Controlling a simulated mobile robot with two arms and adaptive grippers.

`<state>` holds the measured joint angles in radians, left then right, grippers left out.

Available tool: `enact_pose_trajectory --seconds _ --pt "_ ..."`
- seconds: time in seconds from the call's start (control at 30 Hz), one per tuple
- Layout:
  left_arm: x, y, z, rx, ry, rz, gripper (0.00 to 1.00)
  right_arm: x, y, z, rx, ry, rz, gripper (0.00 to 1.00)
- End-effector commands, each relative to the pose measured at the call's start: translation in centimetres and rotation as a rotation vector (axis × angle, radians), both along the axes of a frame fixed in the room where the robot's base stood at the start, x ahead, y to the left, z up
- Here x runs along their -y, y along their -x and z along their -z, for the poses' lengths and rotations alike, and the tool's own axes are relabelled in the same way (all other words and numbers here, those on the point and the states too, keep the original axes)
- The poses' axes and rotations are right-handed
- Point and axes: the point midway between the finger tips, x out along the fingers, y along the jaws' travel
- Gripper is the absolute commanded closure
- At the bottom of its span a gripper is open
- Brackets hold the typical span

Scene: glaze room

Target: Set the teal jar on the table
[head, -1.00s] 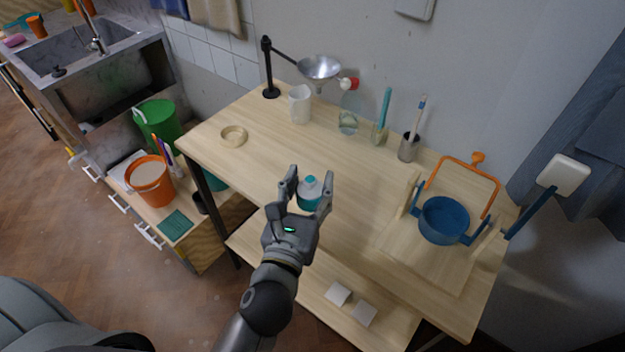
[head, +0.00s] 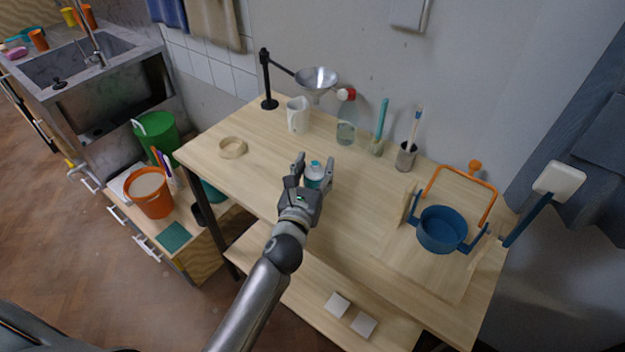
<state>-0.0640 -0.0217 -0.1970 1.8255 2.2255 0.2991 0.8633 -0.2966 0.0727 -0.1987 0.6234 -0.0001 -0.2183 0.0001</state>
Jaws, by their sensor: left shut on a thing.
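The wooden table (head: 350,218) lies beneath and around the hand. I cannot tell whether the jar touches the tabletop or is held just above it. My right gripper is not in view.
A shallow round dish (head: 232,147) lies left on the table. A white mug (head: 298,115), a funnel on a stand (head: 316,78), a glass jar (head: 345,133) and a brush pot (head: 405,158) stand along the back. A blue pot (head: 441,231) in a frame stands right.

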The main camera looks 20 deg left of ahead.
Motion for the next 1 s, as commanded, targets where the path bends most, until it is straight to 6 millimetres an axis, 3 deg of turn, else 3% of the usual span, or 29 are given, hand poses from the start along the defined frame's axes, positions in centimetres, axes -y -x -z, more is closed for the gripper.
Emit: enact_pose_trajectory --seconds 0.27,0.43,0.9,0.93,1.0 --pt "-0.9 -1.6 2.2 0.001 0.001 -0.001 0.84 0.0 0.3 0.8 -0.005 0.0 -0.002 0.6" --pt "-0.7 -1.4 4.4 0.001 0.003 -0.001 0.84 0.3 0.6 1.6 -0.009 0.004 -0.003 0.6" --pt "-0.8 -1.4 5.2 0.003 -0.001 0.001 0.84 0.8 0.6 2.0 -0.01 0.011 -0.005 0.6" --pt "-0.8 -1.4 5.2 0.001 -0.001 0.0 0.49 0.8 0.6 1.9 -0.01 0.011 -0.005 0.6" --pt "-0.8 -1.3 5.2 0.0 -0.001 0.0 0.4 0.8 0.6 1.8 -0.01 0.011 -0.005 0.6"
